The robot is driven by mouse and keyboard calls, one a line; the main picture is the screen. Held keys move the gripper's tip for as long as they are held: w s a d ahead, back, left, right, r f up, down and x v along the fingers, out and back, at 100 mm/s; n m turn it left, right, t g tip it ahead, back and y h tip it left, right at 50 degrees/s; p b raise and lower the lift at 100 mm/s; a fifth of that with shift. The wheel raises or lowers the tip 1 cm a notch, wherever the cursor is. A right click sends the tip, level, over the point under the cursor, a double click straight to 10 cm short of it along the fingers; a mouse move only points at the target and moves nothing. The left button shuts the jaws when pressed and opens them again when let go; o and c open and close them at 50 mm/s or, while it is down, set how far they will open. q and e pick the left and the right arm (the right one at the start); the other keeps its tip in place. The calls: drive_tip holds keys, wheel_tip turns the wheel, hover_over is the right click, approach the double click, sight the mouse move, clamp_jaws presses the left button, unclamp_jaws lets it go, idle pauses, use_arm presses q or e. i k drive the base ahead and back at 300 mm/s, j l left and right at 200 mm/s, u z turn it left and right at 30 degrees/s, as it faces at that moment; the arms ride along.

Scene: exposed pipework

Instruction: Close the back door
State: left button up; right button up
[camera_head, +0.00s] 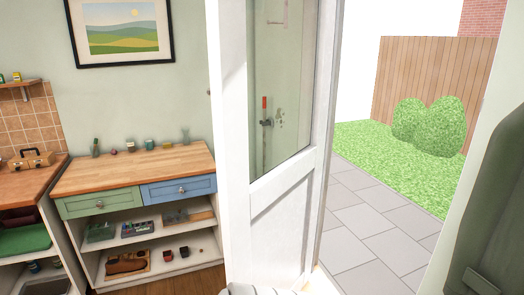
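The back door (284,205) is a white door with a glass upper pane and a panelled lower part. It stands open in the middle of the head view, at an angle to the doorway on its right. Through the glass I see a pale surface and a small red-handled fitting (265,110); I cannot tell whether it is behind the pane or reflected. No door handle is clearly visible. Neither of my grippers is in view.
Left of the door is a wooden-topped cabinet (133,171) with drawers and filled open shelves. Outside are paving (375,225), grass, bushes (430,125) and a wooden fence (430,75). A dark green object (495,215), unclear, fills the right edge.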

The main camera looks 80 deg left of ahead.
sight(269, 223)
drive_tip(key=k+j+u, duration=0.3)
drive_tip(key=j, duration=0.3)
drive_tip(key=j+u, duration=0.35)
drive_tip(key=j, duration=0.25)
drive_tip(key=j+u, duration=0.3)
drive_tip(key=j, duration=0.4)
